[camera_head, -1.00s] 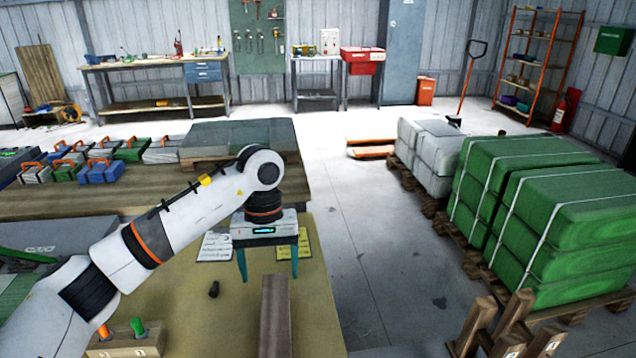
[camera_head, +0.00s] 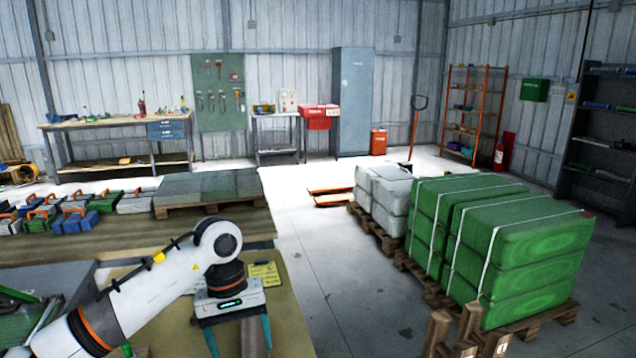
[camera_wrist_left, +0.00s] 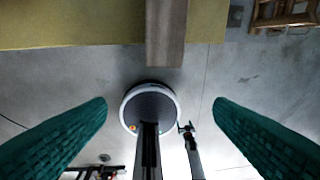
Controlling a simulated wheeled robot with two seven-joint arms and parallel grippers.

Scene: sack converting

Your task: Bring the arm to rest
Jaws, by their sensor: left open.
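My left arm comes in from the lower left of the head view. In the left wrist view the open fingers (camera_wrist_left: 160,110) frame bare grey floor and part of my own round base, beyond the table edge.
The tan table (camera_head: 290,318) carries a yellow sheet (camera_head: 266,272) behind the gripper. A wooden bar (camera_wrist_left: 166,35) juts past its edge. Green sacks (camera_head: 520,250) and pale sacks (camera_head: 385,192) stand on pallets at the right. Open floor (camera_head: 335,265) lies between.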

